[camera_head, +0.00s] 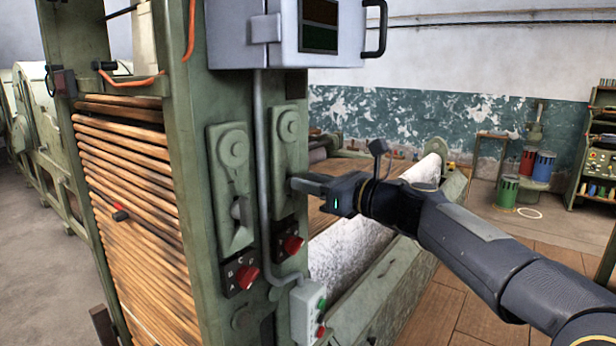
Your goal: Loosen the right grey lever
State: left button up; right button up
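Two green plates with round bosses are on the machine's upright post. The left plate (229,150) has a small grey lever (238,210) in its lower recess. The right plate (289,127) is partly covered by my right gripper (294,184), which reaches in from the right with its fingertips at the plate's lower part. Any right grey lever there is hidden or too small to make out. The fingers show edge-on as one bar, so I cannot see a gap or a held thing. My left gripper is out of view.
Red knobs sit below the left plate (247,276) and right plate (292,245). A grey conduit (261,170) runs between the plates to a button box (308,312). A grey cabinet (290,35) juts out above. A large pale roller (350,250) lies behind my arm.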

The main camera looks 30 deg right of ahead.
jog(key=shift+w+a, duration=0.25)
jog(key=shift+w, duration=0.2)
jog(key=shift+c, duration=0.3)
grip_shut()
